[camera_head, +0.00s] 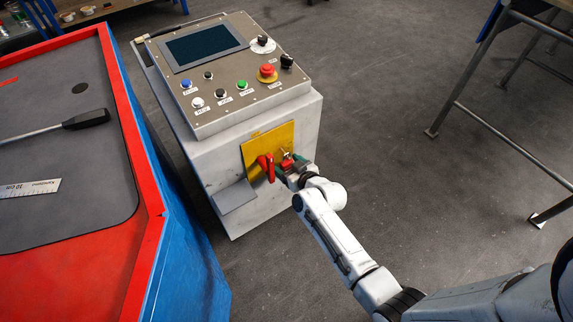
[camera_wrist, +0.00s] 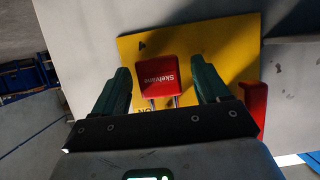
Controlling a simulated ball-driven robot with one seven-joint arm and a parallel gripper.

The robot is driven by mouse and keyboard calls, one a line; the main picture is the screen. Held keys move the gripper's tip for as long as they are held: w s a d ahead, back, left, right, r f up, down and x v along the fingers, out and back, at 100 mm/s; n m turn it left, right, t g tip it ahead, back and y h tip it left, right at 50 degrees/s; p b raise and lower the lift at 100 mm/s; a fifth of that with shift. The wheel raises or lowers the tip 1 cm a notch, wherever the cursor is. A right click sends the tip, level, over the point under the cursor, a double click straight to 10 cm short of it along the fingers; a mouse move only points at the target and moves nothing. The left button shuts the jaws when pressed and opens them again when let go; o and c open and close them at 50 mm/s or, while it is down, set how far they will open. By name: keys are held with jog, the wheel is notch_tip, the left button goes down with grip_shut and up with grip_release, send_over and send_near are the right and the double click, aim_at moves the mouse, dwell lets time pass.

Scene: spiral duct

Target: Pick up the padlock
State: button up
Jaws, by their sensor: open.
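The red padlock (camera_wrist: 157,76) shows in the wrist view, lying against a yellow plate (camera_wrist: 202,38) with its body upward in the picture and its shackle legs toward me. My gripper (camera_wrist: 163,82) is open, with one green finger on each side of the padlock and visible gaps to it. In the head view, the padlock (camera_head: 286,163) is a small red patch at my gripper (camera_head: 288,166), partly hidden by it. The yellow plate is on the front of the control cabinet (camera_head: 224,150).
A red rotary handle (camera_head: 266,167) is on the yellow plate, left of my gripper in the head view; it also shows at the right in the wrist view (camera_wrist: 255,103). A grey ledge (camera_head: 234,196) juts out below. A red and blue workbench (camera_head: 140,250) stands to the left.

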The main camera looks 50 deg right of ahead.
jog(key=shift+w+d+f, duration=0.1)
jog(key=shift+w+f, duration=0.05)
jog(key=shift+w, duration=0.15)
